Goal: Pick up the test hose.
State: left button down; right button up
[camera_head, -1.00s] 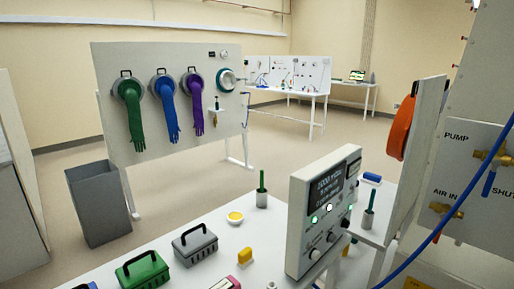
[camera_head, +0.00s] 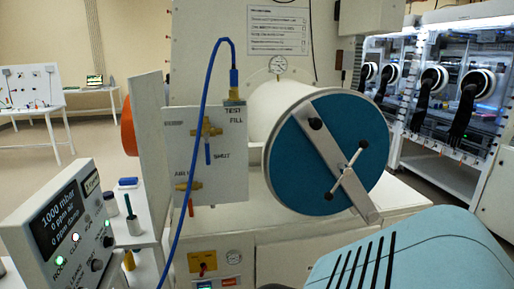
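The blue test hose (camera_head: 197,112) is joined to a fitting at the top of the white valve panel (camera_head: 215,165), by the label TEST. It arches up and left from the fitting, then hangs down in front of the panel and out of the bottom of the view. Its lower end is hidden below the picture edge. Neither of my grippers is in view, and nothing is seen holding the hose.
A large antechamber with a round teal door (camera_head: 300,165) and bar handle stands right of the panel. A grey meter box (camera_head: 65,225) stands at lower left. Gloveboxes (camera_head: 440,110) line the right back. Open floor (camera_head: 75,180) lies at left.

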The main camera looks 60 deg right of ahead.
aim_at(233, 72)
jog(key=z, duration=1.55)
jog(key=i+z, duration=0.3)
jog(key=i, duration=0.2)
jog(key=i+j+z, duration=0.1)
jog(key=i+z, duration=0.2)
jog(key=i, duration=0.15)
